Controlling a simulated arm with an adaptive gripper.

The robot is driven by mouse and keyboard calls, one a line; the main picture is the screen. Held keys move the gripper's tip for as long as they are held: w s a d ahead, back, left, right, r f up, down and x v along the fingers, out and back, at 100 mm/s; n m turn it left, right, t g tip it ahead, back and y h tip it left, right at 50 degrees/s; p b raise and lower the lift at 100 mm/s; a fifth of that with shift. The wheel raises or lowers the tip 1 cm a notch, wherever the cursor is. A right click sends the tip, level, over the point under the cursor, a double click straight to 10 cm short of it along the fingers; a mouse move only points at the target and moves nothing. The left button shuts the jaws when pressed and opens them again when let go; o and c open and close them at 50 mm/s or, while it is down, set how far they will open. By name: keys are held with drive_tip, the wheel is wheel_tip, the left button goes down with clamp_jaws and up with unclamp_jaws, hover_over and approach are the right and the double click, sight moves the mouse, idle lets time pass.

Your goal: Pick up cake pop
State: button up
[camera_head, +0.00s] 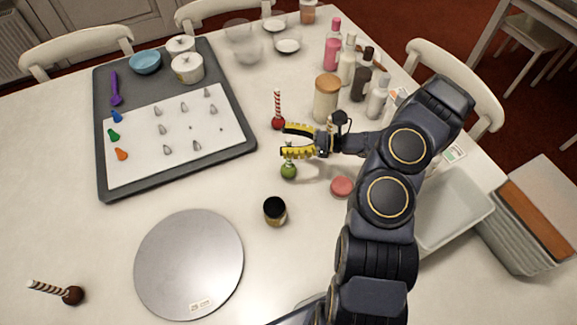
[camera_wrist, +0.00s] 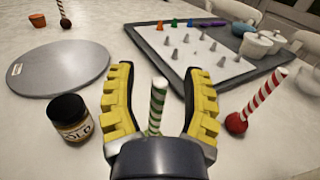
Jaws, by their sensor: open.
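The green cake pop (camera_head: 289,172) stands on the table with its green-and-white striped stick pointing up. In the wrist view the striped stick (camera_wrist: 156,107) shows between my yellow fingers, and its ball is hidden by my gripper's body. My gripper (camera_head: 284,141) is open, with the fingers apart on both sides of the stick; contact cannot be told. The red cake pop (camera_head: 278,123) with a red-and-white stick stands just beyond my gripper and is at the right in the wrist view (camera_wrist: 236,122). A brown cake pop (camera_head: 73,294) lies tilted at the far left front.
A small dark jar (camera_head: 275,210) stands near the green cake pop. A round metal turntable (camera_head: 190,265) is to the left. A grey tray (camera_head: 238,140) with piping tips lies behind. A wooden-lidded jar (camera_head: 326,98), bottles (camera_head: 356,88) and a pink disc (camera_head: 342,187) are close to my arm.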

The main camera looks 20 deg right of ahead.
clamp_jaws()
